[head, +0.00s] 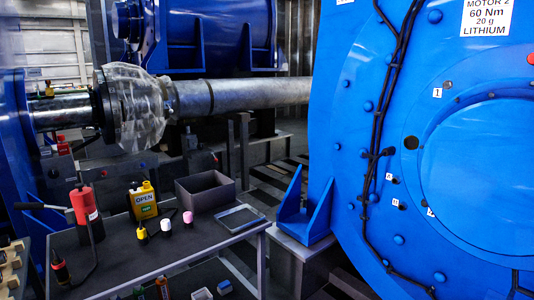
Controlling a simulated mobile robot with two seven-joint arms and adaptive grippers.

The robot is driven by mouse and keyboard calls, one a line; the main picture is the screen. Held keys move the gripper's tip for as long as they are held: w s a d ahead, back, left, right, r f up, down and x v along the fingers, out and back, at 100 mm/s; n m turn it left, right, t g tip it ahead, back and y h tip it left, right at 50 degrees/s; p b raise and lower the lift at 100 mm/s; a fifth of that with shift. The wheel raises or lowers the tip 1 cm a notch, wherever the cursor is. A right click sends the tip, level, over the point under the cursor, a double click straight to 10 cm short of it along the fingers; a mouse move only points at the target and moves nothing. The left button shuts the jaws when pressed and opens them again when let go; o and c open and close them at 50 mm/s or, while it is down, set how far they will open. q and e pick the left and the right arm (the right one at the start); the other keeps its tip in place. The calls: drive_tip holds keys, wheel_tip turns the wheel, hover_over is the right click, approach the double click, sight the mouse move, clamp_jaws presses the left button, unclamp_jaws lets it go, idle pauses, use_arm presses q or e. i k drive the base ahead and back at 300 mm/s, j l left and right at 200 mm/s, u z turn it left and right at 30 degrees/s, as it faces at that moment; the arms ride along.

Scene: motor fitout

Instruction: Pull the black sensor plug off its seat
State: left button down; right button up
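A large blue motor (345,110) fills the right side of the head view. Black cables (376,120) run down its face. A small black piece (387,152) sticks out sideways from the cables at mid height and looks like a plug; I cannot tell for sure whether it is the sensor plug or how it is seated. A dark round spot (411,143) lies to its upper right. Small dark fittings (402,207) sit by white number labels lower down. Neither of my grippers is in view.
A blue bracket (304,215) stands between cart and motor. A shaft (250,95) crosses behind.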

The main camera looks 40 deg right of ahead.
sight(388, 151)
drive_tip(key=i+l, duration=0.1)
drive_tip(key=l, duration=0.2)
drive_tip(key=i+l, duration=0.1)
drive_tip(key=l, duration=0.15)
drive_tip(key=z, duration=0.5)
drive_tip(key=l+z, duration=0.1)
drive_tip(key=z, duration=0.35)
drive_tip(key=i+z, duration=0.1)
drive_tip(key=z, duration=0.9)
drive_tip(key=i+j+u, duration=0.35)
drive_tip(key=i, duration=0.15)
drive_tip(key=i+j+u, duration=0.3)
drive_tip(key=i, duration=0.25)
drive_tip(key=k+l, duration=0.05)
drive_tip(key=l, duration=0.05)
